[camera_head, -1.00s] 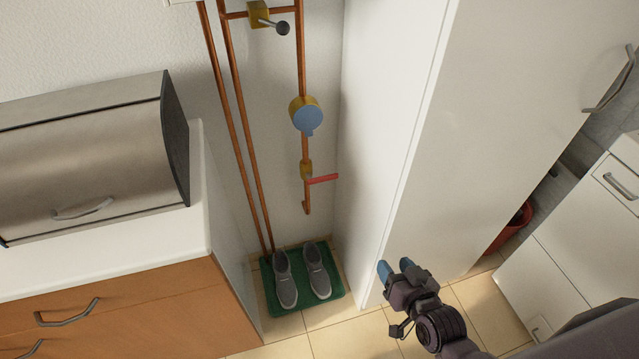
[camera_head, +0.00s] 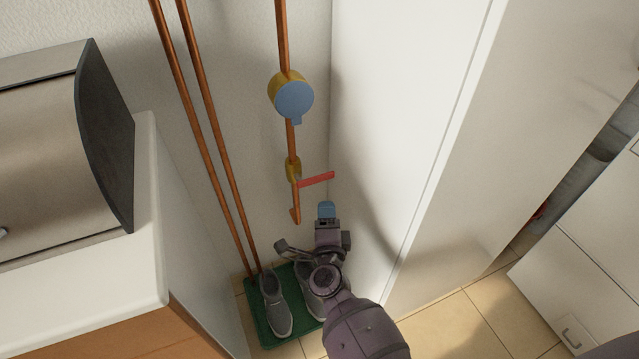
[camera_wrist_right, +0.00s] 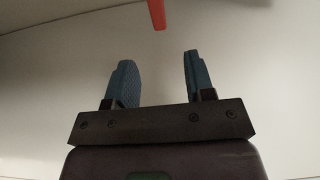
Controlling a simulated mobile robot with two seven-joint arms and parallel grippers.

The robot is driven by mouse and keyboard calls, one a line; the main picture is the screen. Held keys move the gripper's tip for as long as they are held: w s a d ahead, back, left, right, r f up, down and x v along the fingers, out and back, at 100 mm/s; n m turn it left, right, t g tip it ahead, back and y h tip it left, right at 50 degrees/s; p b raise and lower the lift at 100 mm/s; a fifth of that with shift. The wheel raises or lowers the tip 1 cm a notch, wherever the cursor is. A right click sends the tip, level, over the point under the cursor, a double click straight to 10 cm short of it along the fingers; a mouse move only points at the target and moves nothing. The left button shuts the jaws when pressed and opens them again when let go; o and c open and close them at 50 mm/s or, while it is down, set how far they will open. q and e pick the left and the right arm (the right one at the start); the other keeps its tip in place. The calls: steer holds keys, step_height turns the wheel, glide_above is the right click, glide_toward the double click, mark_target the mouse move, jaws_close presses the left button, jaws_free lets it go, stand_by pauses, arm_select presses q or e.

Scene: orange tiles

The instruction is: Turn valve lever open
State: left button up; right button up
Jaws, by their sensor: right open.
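The red valve lever (camera_head: 316,180) sticks out to the right from a brass valve (camera_head: 293,169) on the copper pipe. It lies nearly level, crosswise to the pipe. My right gripper (camera_head: 326,209) is just below the lever in the head view, with blue fingertips pointing up toward it. In the right wrist view the gripper (camera_wrist_right: 158,80) is open and empty, its two blue fingers apart. The red lever's end (camera_wrist_right: 157,14) shows at the top there, beyond the fingertips and between them in line. My left gripper is not in view.
A blue-faced round meter (camera_head: 294,99) sits on the pipe above the valve. A white cabinet side (camera_head: 400,120) stands close on the right. A counter (camera_head: 150,220) is on the left. Grey shoes (camera_head: 276,305) on a green mat (camera_head: 264,332) lie below.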

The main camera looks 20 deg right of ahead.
mark_target(324, 179)
steer(key=x, duration=0.3)
steer(key=b+x, duration=0.1)
steer(key=x, duration=0.6)
steer(key=shift+w+a+f+b, duration=0.1)
steer(key=shift+w+f+b, duration=0.2)
steer(key=shift+b, duration=0.1)
steer(key=shift+w+r+m, duration=0.15)
steer(key=shift+w+m, duration=0.15)
jaws_close()
